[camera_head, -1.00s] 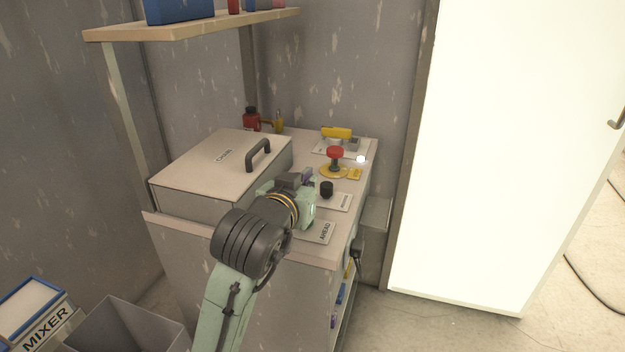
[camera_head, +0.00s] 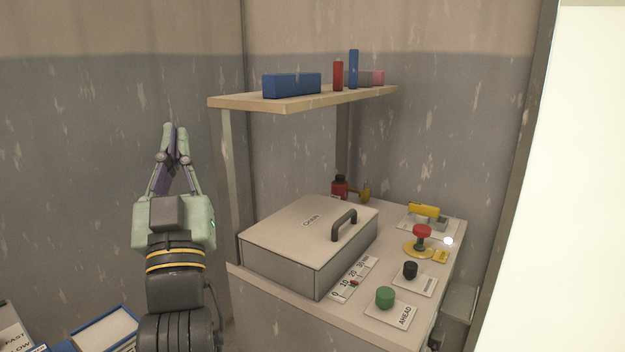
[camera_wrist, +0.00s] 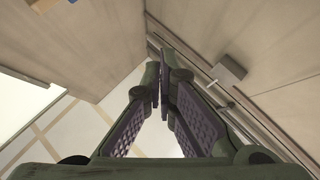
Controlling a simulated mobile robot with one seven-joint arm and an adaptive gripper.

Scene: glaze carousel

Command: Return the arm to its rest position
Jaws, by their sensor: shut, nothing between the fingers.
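My gripper (camera_head: 172,127) is raised at the left in the head view, pointing up, with its fingertips together and nothing between them. It is left of the shelf and well apart from the cabinet. In the wrist view my gripper (camera_wrist: 161,75) also shows its purple-padded fingers meeting at the tips, with walls and a pale ceiling beyond. The grey lidded box (camera_head: 309,246) marked CHAIN stands on the cabinet top, its lid closed. The green knob (camera_head: 385,297) by the AHEAD plate, a black knob (camera_head: 410,270) and a red mushroom button (camera_head: 422,232) are in plain view.
A wooden shelf (camera_head: 300,101) overhangs the cabinet and holds blue, red and pink items. A red bottle (camera_head: 340,188) stands behind the box. A slider scale (camera_head: 355,281) lies beside it. Blue-edged bins are at the lower left. The space around my gripper looks clear.

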